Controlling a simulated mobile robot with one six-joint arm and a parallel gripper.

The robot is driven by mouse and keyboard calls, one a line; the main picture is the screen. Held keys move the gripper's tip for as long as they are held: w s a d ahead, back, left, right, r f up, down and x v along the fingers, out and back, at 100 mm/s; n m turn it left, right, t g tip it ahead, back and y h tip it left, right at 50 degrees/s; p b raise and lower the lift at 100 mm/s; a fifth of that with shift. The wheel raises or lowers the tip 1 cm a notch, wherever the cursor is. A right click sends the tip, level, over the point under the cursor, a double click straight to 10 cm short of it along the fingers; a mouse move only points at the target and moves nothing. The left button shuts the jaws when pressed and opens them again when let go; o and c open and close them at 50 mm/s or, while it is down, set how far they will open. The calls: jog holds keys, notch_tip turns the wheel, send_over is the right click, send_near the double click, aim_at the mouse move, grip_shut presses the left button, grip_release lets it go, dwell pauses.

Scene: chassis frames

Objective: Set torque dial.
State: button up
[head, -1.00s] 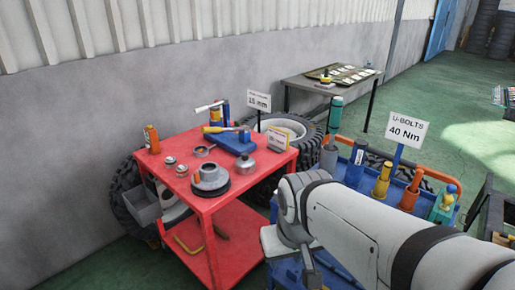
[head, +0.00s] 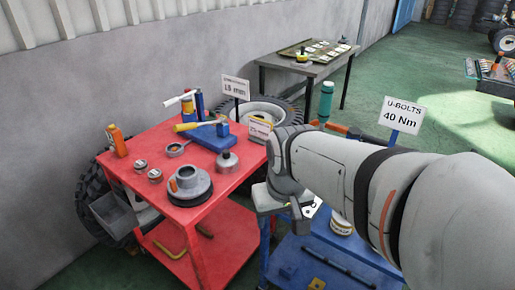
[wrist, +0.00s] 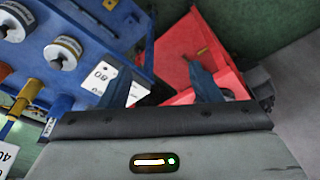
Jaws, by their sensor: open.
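My gripper (wrist: 160,88) is open and empty in the wrist view, its two dark blue fingers apart. In the head view my gripper (head: 300,215) hangs at the near left of the blue trolley (head: 335,262). Labelled round pieces, one grey and white (wrist: 62,52) and one at the corner (wrist: 12,24), sit on the blue trolley left of the fingers. I cannot tell whether either is the torque dial. A white card with a number (wrist: 105,78) is beside the left finger. The U-BOLTS 40 Nm sign (head: 398,114) stands behind my arm, which hides much of the trolley top.
A green-topped bottle (head: 325,100) stands behind my arm. A grey table (head: 290,62) is by the wall.

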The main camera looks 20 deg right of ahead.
jog(key=w+d+f, duration=0.3)
jog(key=w+d, duration=0.2)
jog(key=w, duration=0.3)
jog(key=w+d+f+m+g+b, duration=0.1)
jog(key=w+d+f, duration=0.3)
jog(key=w, duration=0.3)
jog(key=w+d+f+g+b, duration=0.1)
jog(key=w+d+f, duration=0.3)
jog(key=w+d, duration=0.2)
jog(key=shift+w+d, duration=0.15)
jog(key=shift+w, duration=1.2)
jog(key=shift+w+d+f, duration=0.1)
jog(key=shift+f, duration=0.2)
notch_tip(320, 180, down, 7)
jog(key=shift+f, duration=0.1)
